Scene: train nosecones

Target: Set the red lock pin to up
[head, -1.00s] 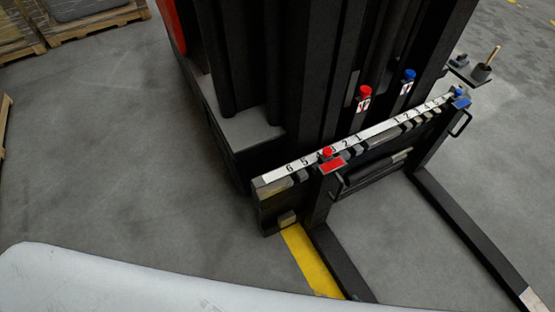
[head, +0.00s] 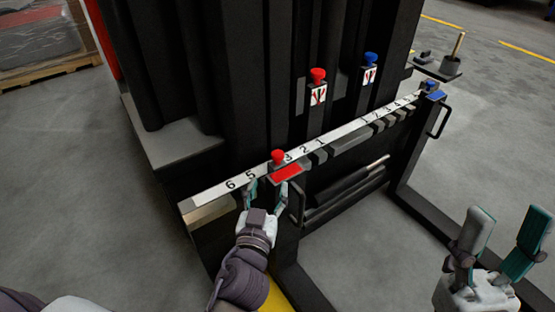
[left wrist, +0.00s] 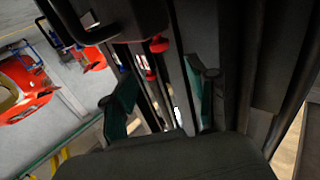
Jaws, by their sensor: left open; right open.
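A red lock pin (head: 278,156) with a round knob stands on top of a red plate (head: 287,173) at the near fork, on the numbered rail (head: 262,168). My left gripper (head: 266,190) is open, its fingers just below the pin and close to the red plate; I cannot tell whether they touch the plate. In the left wrist view a red knob (left wrist: 158,44) shows beyond the open fingers, with another red part (left wrist: 150,75) below it. My right gripper (head: 506,222) is open and empty at the lower right, away from the rail.
A red knob (head: 318,75) and a blue knob (head: 370,59) with arrow labels sit higher on the dark mast. A blue pin (head: 431,85) is at the rail's far end. Black handles (head: 440,122) stick out from the forks. Grey floor (head: 350,255) is open between the forks.

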